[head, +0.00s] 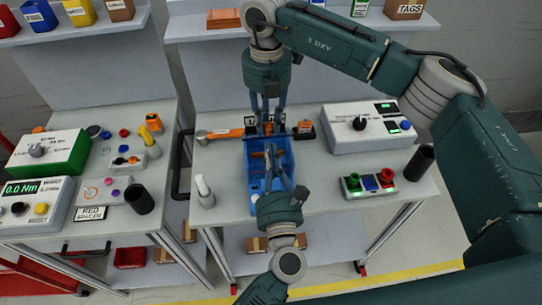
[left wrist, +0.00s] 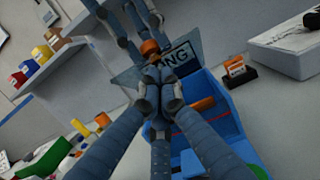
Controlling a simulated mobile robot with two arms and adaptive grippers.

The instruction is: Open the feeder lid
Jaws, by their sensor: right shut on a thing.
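The feeder is an open-topped blue bin (head: 257,172) in the middle of the right bench; its wall also shows in the left wrist view (left wrist: 215,122). A dark lid plate (left wrist: 181,57) with white lettering ending in "NG" stands tilted at its back. My right gripper (head: 268,122) reaches down from above, shut on the lid's orange knob (left wrist: 149,46). My left gripper (head: 271,150) comes up from the front, over the bin; in its wrist view the fingers (left wrist: 155,76) converge in front of the lid. Their tips look closed, with nothing visible between them.
An orange-handled hammer (head: 221,133) lies left of the bin. A white bottle (head: 203,190) stands front left. A white instrument box (head: 366,128), a button panel (head: 367,184) and a dark cup (head: 420,162) are on the right. An orange item (left wrist: 203,103) lies inside the bin.

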